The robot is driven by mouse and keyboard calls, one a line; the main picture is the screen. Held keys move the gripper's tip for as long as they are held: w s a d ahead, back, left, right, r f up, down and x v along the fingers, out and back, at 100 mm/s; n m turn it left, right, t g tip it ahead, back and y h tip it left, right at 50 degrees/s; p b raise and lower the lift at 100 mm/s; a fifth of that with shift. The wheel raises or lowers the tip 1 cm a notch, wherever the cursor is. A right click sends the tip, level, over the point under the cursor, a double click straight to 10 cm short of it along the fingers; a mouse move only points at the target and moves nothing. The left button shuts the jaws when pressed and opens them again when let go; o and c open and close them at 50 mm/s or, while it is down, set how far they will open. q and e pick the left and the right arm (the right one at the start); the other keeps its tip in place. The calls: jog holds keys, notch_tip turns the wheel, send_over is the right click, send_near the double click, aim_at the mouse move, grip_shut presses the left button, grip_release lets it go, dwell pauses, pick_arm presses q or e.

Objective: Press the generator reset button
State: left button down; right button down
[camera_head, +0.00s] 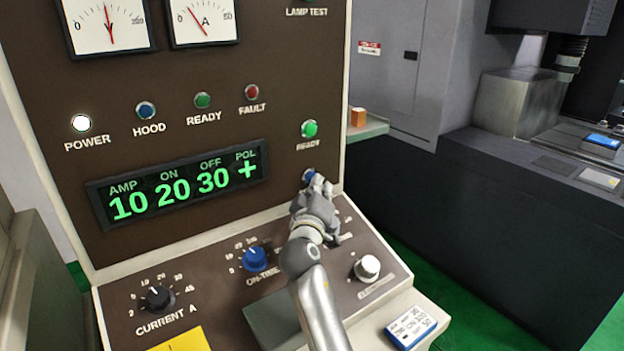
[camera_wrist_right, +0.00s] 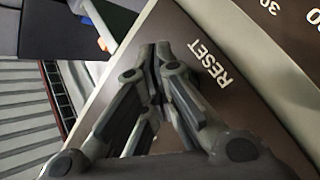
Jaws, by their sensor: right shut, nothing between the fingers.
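The generator panel (camera_head: 230,60) is brown with a cream frame. A blue button (camera_head: 309,175) sits on its lower right, below the green READY lamp (camera_head: 309,129). My right gripper (camera_head: 318,184) is shut and empty, with its fingertips at the blue button and partly covering it. I cannot tell whether they touch it. In the right wrist view the shut fingers (camera_wrist_right: 158,50) point at the panel beside the RESET label (camera_wrist_right: 209,62), and the button itself is hidden there. My left gripper is not in view.
Below is a sloping console with a black current knob (camera_head: 158,298), a blue on-time knob (camera_head: 255,259) and a white knob (camera_head: 367,268). The display (camera_head: 180,187) reads 10, 20, 30, +. The POWER lamp (camera_head: 81,123) is lit white. A dark machine (camera_head: 480,210) stands to the right.

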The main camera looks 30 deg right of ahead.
jog(key=shift+s, duration=0.4)
jog(key=shift+s, duration=0.1)
jog(key=s+p, duration=0.1)
jog(key=s, duration=0.2)
jog(key=s+p, duration=0.1)
jog(key=s, duration=0.2)
jog(key=shift+d, duration=0.2)
jog(key=shift+f, duration=0.1)
dwell(0.7)
